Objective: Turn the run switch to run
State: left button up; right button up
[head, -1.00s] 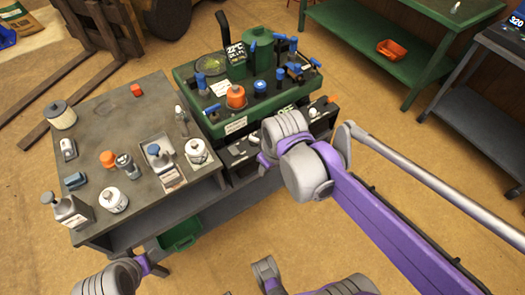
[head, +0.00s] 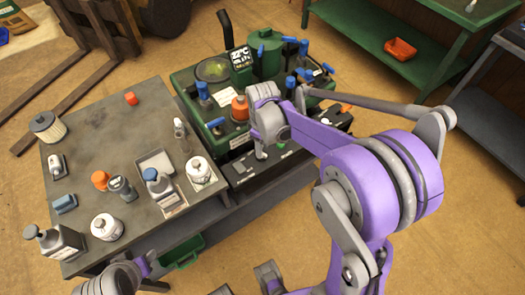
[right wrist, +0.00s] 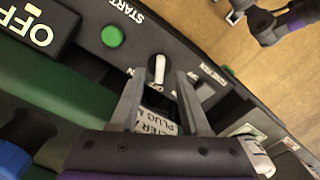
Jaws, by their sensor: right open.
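The run switch (right wrist: 159,68) is a round dark knob with a white pointer bar on the dark control panel, in the right wrist view. In the head view the right gripper (head: 261,152) is over the front panel of the green machine (head: 185,85), and I cannot make out the switch. My left gripper's jaws do not show clearly.
A green START button (right wrist: 113,36) and an OFF display (right wrist: 35,28) sit beside the switch. The machine carries an orange knob (head: 240,108) and several blue handles. A grey table (head: 95,150) with bottles and jars adjoins it on the left. A green bench (head: 385,70) stands back right.

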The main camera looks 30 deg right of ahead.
jog(key=shift+f, duration=1.35)
grip_shut()
